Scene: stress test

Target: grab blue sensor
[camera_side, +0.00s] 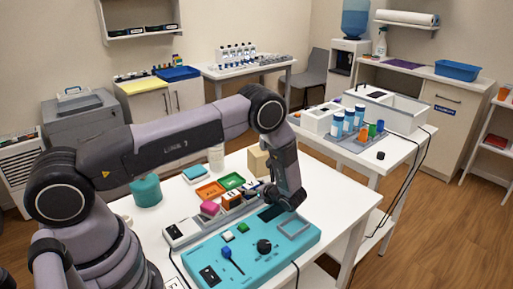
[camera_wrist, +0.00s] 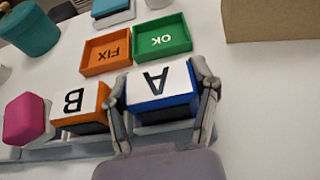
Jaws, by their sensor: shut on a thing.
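The blue sensor (camera_wrist: 160,88) is a block with blue sides and a white top marked A. In the wrist view it sits between the fingers of my gripper (camera_wrist: 163,100), which is shut on it from left and right. It appears to be at the grey rack (camera_wrist: 165,128); I cannot tell whether it is lifted. An orange sensor (camera_wrist: 80,108) marked B stands just left of my left finger. In the side view my wrist hides most of the blue sensor and the fingertips.
An orange FIX tray (camera_wrist: 106,52) and a green OK tray (camera_wrist: 162,36) lie beyond the sensors. A magenta block (camera_wrist: 27,118) is at left, a cardboard-coloured box (camera_wrist: 270,20) at upper right. A teal test panel (camera_side: 205,262) lies near my wrist. White table right of my gripper is clear.

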